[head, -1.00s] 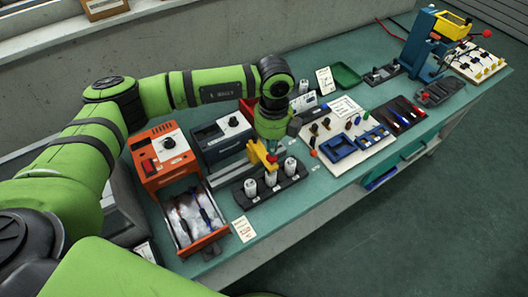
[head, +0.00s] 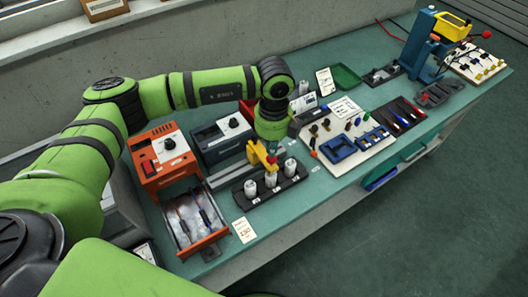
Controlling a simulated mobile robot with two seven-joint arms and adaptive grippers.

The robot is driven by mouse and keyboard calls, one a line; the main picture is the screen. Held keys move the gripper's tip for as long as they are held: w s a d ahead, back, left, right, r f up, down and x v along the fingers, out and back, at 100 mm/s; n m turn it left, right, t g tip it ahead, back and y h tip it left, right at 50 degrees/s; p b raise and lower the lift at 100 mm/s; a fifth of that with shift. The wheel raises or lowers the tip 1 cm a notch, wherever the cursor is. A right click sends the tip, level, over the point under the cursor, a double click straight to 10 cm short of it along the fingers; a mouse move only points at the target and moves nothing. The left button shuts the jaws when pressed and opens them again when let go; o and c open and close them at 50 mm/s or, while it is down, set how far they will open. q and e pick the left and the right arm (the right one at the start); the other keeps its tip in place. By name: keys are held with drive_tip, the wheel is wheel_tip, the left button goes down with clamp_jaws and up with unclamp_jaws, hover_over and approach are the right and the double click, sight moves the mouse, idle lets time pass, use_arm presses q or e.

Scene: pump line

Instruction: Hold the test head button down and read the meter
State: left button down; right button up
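The yellow test head (head: 258,153) stands at the back edge of a black rack (head: 285,184), with a small red part (head: 272,159) at its front that looks like the button. My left gripper (head: 272,146) points down right at the test head and the red part. Its fingers are small and partly hidden, so I cannot tell whether they are open or shut, or whether they touch the button. A white-faced unit (head: 304,102) behind the gripper may be the meter; its reading is too small to make out. My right gripper is not in view.
White cylinders (head: 250,189) stand in the rack. Left are an orange unit (head: 160,150) with an open drawer (head: 206,241) and a dark unit (head: 222,138). Right are a white board (head: 340,168) with blue trays and a blue press (head: 418,40). A paper tag (head: 244,230) lies in front.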

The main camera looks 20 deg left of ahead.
use_arm(q)
drive_tip(key=shift+s+f+b, duration=0.1)
drive_tip(key=shift+f+b, duration=1.35)
drive_tip(key=shift+f, duration=0.15)
idle(1.1)
drive_tip(key=shift+r+p, duration=2.1)
drive_tip(key=shift+r, duration=1.5)
